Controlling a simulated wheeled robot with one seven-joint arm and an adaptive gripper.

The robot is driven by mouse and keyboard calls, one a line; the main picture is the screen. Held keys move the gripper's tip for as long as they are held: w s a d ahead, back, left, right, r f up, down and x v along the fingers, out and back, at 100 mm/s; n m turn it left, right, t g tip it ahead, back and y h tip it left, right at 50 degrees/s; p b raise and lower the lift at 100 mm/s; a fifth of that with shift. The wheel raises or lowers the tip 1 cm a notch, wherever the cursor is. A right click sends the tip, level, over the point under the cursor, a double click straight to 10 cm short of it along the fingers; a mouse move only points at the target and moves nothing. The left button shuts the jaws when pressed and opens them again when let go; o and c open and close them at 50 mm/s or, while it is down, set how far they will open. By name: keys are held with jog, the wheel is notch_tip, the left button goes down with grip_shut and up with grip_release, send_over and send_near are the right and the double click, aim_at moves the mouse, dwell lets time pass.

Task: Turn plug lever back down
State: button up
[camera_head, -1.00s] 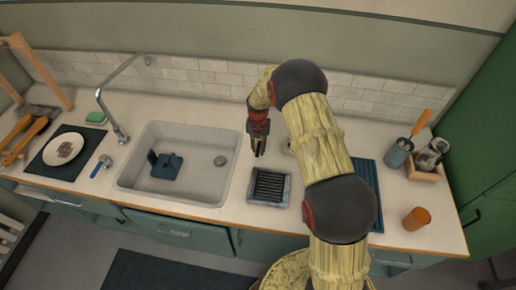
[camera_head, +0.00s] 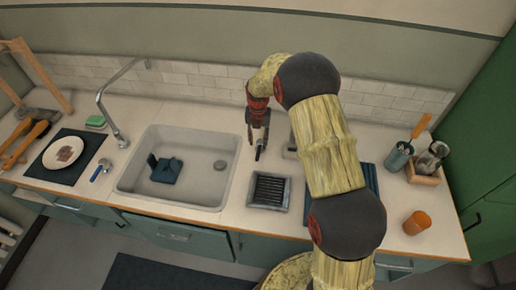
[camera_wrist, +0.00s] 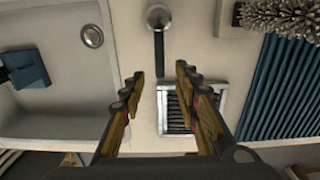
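The plug lever shows in the wrist view as a round metal knob (camera_wrist: 158,17) with a dark handle (camera_wrist: 159,55). It stands on the counter right of the sink (camera_wrist: 60,75), and its handle points toward the bottom of the picture. In the head view a small dark piece of the lever (camera_head: 259,153) shows just below my gripper (camera_head: 258,138). In the wrist view my gripper (camera_wrist: 160,72) is open and empty. Its two fingers are spread on either side of the handle's line. I cannot tell whether they touch the handle. The drain (camera_wrist: 92,36) is in the sink floor.
A black grate in a metal frame (camera_head: 269,190) lies in front of the lever. A dark blue ribbed mat (camera_wrist: 275,85) and a grey bristly object (camera_wrist: 280,15) are to the right. A blue item (camera_head: 165,169) lies in the sink. An orange cup (camera_head: 417,222) is farther right.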

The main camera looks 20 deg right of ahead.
jog(key=shift+r, duration=2.05)
jog(key=s+f+m+g, duration=0.1)
jog(key=s+m, duration=0.5)
jog(key=m, duration=0.6)
jog(key=s+a+r+m+t+b, duration=0.1)
jog(key=s+a+r+m+t, duration=0.2)
jog(key=s+r+m, duration=0.6)
jog(key=s+a+r+m+t+b, duration=0.2)
jog(key=s+r+m, duration=0.7)
jog(key=s+r, duration=0.7)
jog(key=s+a+t, duration=0.1)
jog(key=s, duration=0.4)
jog(key=shift+t, duration=0.3)
